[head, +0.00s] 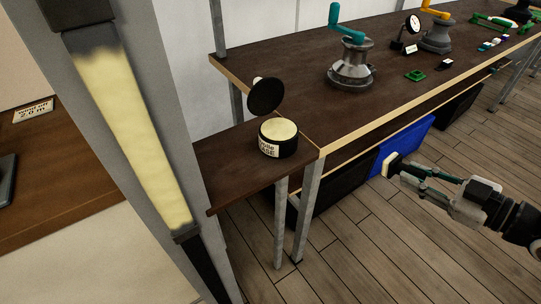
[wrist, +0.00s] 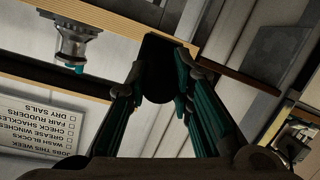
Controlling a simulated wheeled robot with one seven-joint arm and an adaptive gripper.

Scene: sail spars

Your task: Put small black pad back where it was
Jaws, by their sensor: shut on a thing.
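My gripper (head: 398,169) is at the right of the head view, off the front of the bench and apart from it. It is shut on a small black pad (head: 392,160), which has a cream-coloured face turned left, away from my gripper. In the wrist view the pad (wrist: 158,75) shows as a dark block between the fingertips of my gripper (wrist: 160,85). An open black tub (head: 279,147) with cream contents and a partly readable label stands on the low side shelf (head: 232,172). A round black lid (head: 265,97) is tilted up behind the tub.
A spar (head: 130,120) with a cream coating stands close at left. The dark bench (head: 310,97) holds a grey winch (head: 351,72) with a teal handle, another winch (head: 437,38), a gauge (head: 412,26) and a green piece (head: 415,75). A blue bin (head: 405,143) is beneath.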

